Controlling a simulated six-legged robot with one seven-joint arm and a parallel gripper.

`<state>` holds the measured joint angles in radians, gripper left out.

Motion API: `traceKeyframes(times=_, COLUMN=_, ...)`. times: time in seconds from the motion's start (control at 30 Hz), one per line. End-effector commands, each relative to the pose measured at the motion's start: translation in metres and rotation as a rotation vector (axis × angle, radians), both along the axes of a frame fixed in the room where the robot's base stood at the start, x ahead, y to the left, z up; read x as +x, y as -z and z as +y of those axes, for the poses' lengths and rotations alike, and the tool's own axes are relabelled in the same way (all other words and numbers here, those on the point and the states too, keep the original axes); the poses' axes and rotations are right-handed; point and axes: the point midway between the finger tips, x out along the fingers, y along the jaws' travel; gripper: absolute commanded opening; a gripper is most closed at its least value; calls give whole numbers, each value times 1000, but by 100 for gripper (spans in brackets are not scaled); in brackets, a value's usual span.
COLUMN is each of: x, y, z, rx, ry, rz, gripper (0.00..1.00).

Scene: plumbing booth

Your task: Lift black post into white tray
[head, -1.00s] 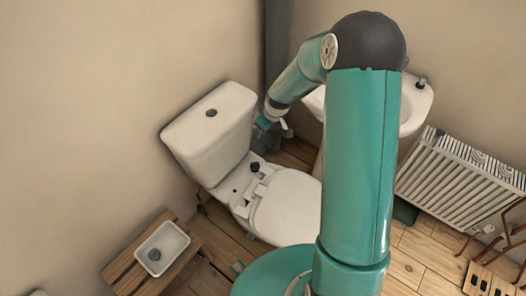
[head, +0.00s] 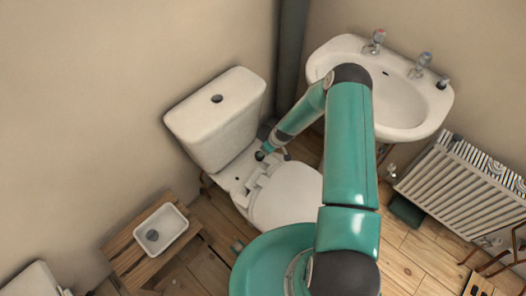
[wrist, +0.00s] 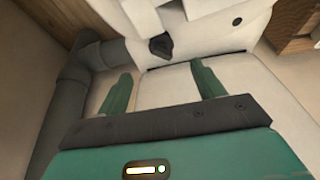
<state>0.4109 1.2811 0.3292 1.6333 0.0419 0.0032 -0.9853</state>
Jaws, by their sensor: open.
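The black post (head: 260,156) stands on the white toilet's ledge, between the cistern and the seat. In the wrist view the post (wrist: 161,46) shows as a small dark block just beyond my fingertips, roughly centred between them. My gripper (wrist: 160,72) is open, its two green fingers apart with nothing between them. In the head view my gripper (head: 268,149) is right beside the post and partly overlaps it; contact cannot be told.
The cistern (head: 215,125) rises behind the post, and the closed toilet lid (head: 285,197) lies in front. A sink (head: 395,105) stands at the right, with a radiator (head: 455,180) beyond. A grey pipe (wrist: 55,100) runs along the wrist view's left. The wooden stool (head: 125,262) holds the tray.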

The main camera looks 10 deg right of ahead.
Motion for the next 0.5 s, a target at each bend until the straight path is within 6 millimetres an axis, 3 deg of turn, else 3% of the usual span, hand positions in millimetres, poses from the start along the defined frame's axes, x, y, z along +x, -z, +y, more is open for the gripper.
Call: traceKeyframes(times=0.5, x=29, y=86, z=22, rx=1, ry=-4, rz=2, gripper=68)
